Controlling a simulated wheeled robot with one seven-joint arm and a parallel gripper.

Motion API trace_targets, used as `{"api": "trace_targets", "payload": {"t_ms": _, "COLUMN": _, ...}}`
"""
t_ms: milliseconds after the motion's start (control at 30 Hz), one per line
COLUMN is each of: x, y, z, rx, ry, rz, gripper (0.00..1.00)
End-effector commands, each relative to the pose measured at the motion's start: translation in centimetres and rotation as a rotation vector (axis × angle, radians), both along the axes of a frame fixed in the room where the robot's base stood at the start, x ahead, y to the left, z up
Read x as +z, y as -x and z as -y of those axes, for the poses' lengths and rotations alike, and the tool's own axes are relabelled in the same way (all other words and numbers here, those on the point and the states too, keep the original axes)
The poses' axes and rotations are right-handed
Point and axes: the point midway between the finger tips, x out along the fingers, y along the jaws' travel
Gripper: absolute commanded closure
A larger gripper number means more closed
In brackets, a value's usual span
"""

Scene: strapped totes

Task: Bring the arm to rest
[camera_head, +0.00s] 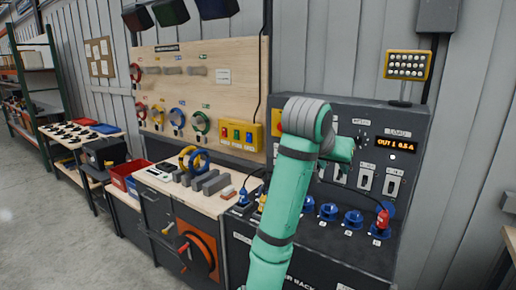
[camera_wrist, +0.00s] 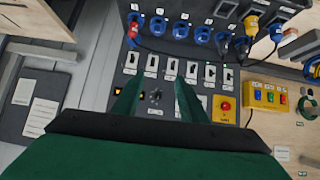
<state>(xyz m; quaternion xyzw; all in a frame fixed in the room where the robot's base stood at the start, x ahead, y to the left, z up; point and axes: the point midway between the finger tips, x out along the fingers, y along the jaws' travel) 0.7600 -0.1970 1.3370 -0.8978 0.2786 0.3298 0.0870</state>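My green arm (camera_head: 283,205) rises in front of the dark power rack (camera_head: 415,150) and bends at the top toward its panel. In the head view my gripper is hidden behind the arm's end. In the wrist view my gripper (camera_wrist: 158,88) is open, with two green fingers spread and nothing between them. The fingers point at the rack's row of white switches (camera_wrist: 210,75); I cannot tell how far off the panel is. A dark knob (camera_wrist: 155,97) shows between the fingers.
Blue sockets (camera_head: 353,218) line the rack's ledge, with a red plug (camera_head: 382,219) at the right. An amber display (camera_head: 395,144) reads OUT 1 0.5 A. A red button (camera_wrist: 226,106) sits beside the switches. A workbench (camera_head: 205,203) stands left; open floor (camera_head: 50,235) lies farther left.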

Motion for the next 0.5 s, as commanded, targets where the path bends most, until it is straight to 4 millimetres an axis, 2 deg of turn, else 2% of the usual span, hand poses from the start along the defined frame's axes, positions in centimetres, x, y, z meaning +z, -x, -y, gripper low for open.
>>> {"api": "trace_targets", "payload": {"t_ms": 267, "x": -4.5, "y": -1.3, "z": 0.3, "rx": 0.012, "ry": 0.056, "rz": 0.002, "gripper": 0.61}}
{"api": "trace_targets", "payload": {"t_ms": 433, "x": -8.7, "y": -2.2, "z": 0.5, "rx": 0.028, "ry": 0.106, "rz": 0.005, "gripper": 0.61}}
{"api": "trace_targets", "payload": {"t_ms": 500, "x": -11.3, "y": -2.6, "z": 0.5, "rx": 0.039, "ry": 0.132, "rz": 0.005, "gripper": 0.61}}
